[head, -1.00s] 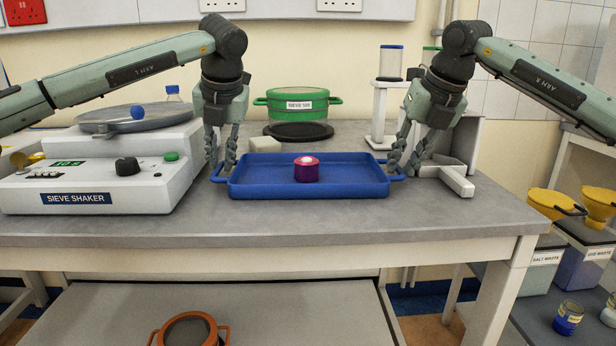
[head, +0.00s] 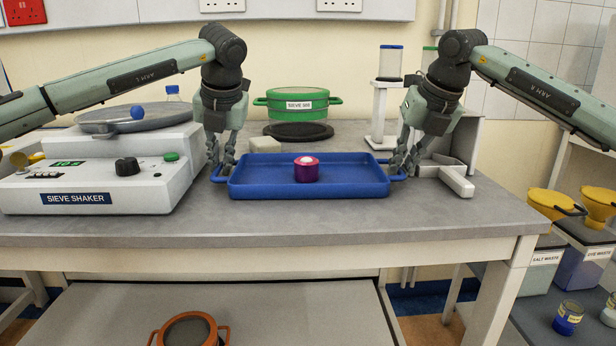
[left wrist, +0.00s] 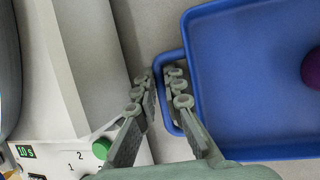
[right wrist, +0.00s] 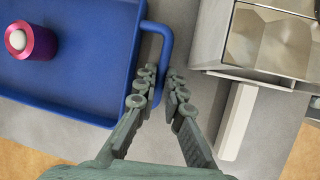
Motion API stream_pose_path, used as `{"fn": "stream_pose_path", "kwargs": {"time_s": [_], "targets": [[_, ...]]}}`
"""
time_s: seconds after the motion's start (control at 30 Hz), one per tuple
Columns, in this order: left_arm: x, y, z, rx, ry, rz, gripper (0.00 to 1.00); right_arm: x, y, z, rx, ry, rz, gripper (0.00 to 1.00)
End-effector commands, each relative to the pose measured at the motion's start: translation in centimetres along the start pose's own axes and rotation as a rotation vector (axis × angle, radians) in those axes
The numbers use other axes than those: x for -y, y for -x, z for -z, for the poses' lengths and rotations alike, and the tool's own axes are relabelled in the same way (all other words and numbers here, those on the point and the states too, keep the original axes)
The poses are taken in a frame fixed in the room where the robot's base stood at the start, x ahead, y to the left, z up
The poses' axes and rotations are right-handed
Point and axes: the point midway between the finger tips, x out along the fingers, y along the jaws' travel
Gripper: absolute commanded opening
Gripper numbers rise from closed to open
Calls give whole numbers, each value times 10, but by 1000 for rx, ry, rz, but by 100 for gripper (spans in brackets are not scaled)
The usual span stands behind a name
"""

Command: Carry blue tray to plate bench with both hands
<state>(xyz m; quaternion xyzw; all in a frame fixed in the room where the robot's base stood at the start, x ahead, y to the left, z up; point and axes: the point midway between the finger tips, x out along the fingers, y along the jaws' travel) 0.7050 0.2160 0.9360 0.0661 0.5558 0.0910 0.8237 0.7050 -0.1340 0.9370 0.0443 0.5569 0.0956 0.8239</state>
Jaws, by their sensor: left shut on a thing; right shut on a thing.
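The blue tray (head: 340,181) rests on the grey bench top with a magenta pot (head: 306,170) with a pale top standing in it. My left gripper (head: 222,172) is shut on the tray's left handle, which runs between its fingers in the left wrist view (left wrist: 161,82). My right gripper (head: 400,172) is shut on the tray's right handle, seen between its fingertips in the right wrist view (right wrist: 160,75). The tray looks level. I cannot tell which surface is the plate bench.
The sieve shaker (head: 100,180) stands close left of the tray. A green sieve pot (head: 298,105) sits behind it on a dark disc. A white stand (head: 385,115) and a grey and white device (head: 458,160) are at the right. Bare bench (head: 310,220) lies in front.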

Motion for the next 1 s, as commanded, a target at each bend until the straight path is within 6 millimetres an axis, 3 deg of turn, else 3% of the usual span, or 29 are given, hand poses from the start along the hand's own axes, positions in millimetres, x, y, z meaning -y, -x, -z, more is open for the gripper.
{"fn": "stream_pose_path", "kwargs": {"time_s": [0.27, 0.7, 1.0], "targets": [[-2, 8, -3, 2, 1, 0, 0, -2, 8, -3, 3, 0, -1, 0], [-11, 46, -19, 1, 0, 0, 0, -9, 46, -19, 2, 0, -1, 0], [-10, 46, -19, 1, 0, 0, 0, -9, 46, -19, 2, 0, -1, 0]]}}
